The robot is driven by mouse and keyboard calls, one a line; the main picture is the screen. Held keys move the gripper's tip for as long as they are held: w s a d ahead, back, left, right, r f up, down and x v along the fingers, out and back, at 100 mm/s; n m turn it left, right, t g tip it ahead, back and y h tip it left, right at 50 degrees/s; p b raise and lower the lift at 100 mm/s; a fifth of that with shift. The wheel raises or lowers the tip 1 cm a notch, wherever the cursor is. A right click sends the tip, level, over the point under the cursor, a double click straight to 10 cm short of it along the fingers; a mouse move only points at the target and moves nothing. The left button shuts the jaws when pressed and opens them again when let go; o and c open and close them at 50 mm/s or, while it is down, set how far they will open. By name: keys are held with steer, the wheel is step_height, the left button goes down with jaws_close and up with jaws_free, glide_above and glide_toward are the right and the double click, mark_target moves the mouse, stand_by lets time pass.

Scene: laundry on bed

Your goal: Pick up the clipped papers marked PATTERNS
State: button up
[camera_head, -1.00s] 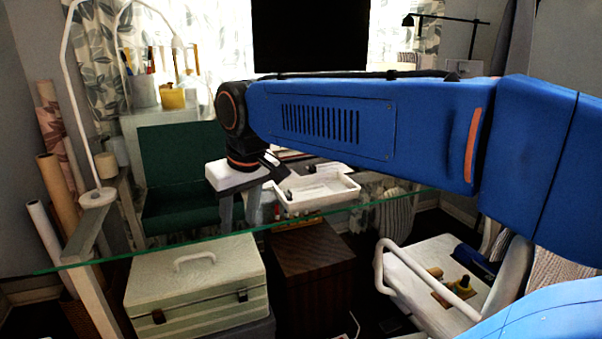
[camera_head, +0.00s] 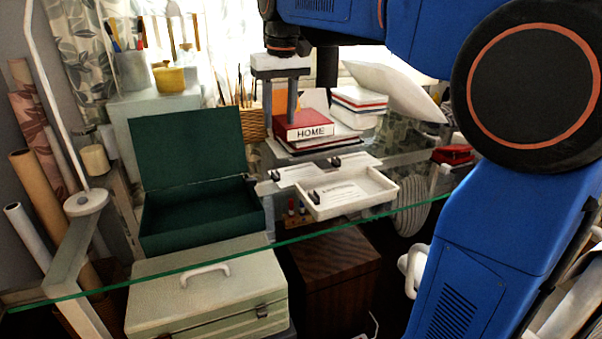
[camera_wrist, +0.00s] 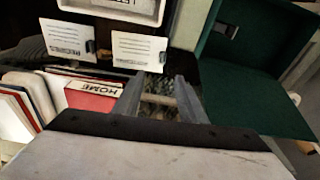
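Clipped papers show in several places, and I cannot read PATTERNS on any of them. One clipped sheet (camera_head: 297,174) lies on the glass desk left of the white tray; it also shows in the wrist view (camera_wrist: 138,50), ahead of the fingers. Another clipped sheet (camera_head: 357,161) lies behind the tray, also in the wrist view (camera_wrist: 64,38). A third clipped sheet (camera_head: 341,194) is inside the white tray (camera_head: 385,196). My gripper (camera_head: 291,108) points down beside the red HOME book. In the wrist view, my gripper (camera_wrist: 158,88) has its fingers apart with nothing between them.
The red HOME book (camera_head: 303,126) lies on a stack behind the sheets, with more books (camera_head: 359,98) to its right. An open green box (camera_head: 187,135) stands left. A brush basket (camera_head: 251,122) stands behind. The glass edge (camera_head: 330,231) runs in front.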

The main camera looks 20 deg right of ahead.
glide_above(276, 177)
steer(key=f, duration=0.7)
steer(key=s+f, duration=0.1)
steer(key=f, duration=0.3)
steer(key=shift+d, duration=0.35)
steer(key=f, duration=0.2)
steer(key=w+f, duration=0.1)
steer(key=shift+a+f, duration=0.25)
steer(key=shift+a, duration=0.1)
steer(key=shift+w+f, duration=0.1)
steer(key=shift+f, duration=0.65)
jaws_close()
